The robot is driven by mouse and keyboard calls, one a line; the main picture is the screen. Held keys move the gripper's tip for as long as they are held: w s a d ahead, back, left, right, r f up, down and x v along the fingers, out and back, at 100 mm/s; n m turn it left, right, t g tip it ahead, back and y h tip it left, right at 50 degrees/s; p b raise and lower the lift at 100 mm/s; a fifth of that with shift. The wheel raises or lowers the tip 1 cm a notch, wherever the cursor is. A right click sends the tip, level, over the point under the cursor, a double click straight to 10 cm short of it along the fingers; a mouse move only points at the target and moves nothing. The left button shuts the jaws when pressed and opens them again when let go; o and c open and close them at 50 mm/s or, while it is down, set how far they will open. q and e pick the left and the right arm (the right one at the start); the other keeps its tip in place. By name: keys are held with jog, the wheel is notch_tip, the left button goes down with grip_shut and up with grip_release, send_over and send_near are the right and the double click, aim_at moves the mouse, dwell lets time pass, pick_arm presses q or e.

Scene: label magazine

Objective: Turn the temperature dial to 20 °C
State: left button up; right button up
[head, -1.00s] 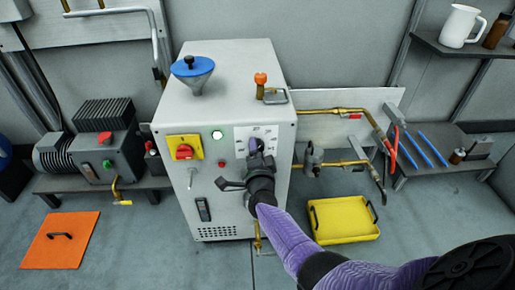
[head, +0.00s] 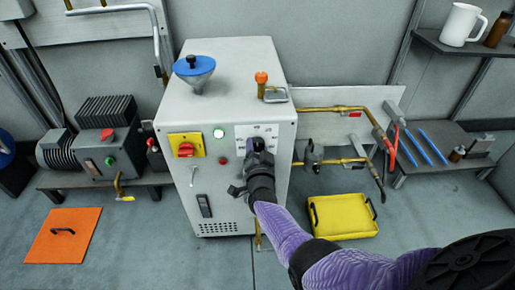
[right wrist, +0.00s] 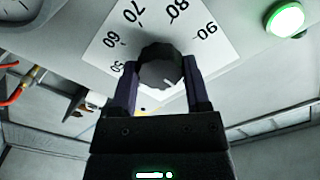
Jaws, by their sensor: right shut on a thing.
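The temperature dial is a dark round knob (right wrist: 160,66) on a white scale plate (right wrist: 205,48), on the front of the grey cabinet (head: 220,60). In the right wrist view the numbers 50 to 90 show around it; the other numbers are hidden. A short pale line shows on the knob's face, but I cannot tell which number it marks. My right gripper (right wrist: 161,75) is shut on the knob, one finger on each side. In the head view this gripper (head: 258,150) covers most of the dial. My left gripper is not in view.
A yellow panel with a red switch (head: 186,146) and a green lamp (head: 218,133) sit left of the dial. A blue-rimmed funnel (head: 195,70) stands on the cabinet. Brass pipes (head: 340,109) run to the right. A yellow tray (head: 343,216) lies on the floor.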

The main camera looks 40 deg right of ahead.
dwell(0.4)
jog(key=o, duration=1.1)
jog(key=shift+c, duration=0.2)
jog(key=shift+o, duration=1.1)
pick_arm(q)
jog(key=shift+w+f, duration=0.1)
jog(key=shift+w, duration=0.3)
pick_arm(e)
jog(key=shift+s+a, duration=0.15)
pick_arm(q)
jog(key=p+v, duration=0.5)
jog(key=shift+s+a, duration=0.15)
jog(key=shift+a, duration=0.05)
pick_arm(e)
jog(key=v, duration=0.9)
jog(key=shift+s, duration=0.25)
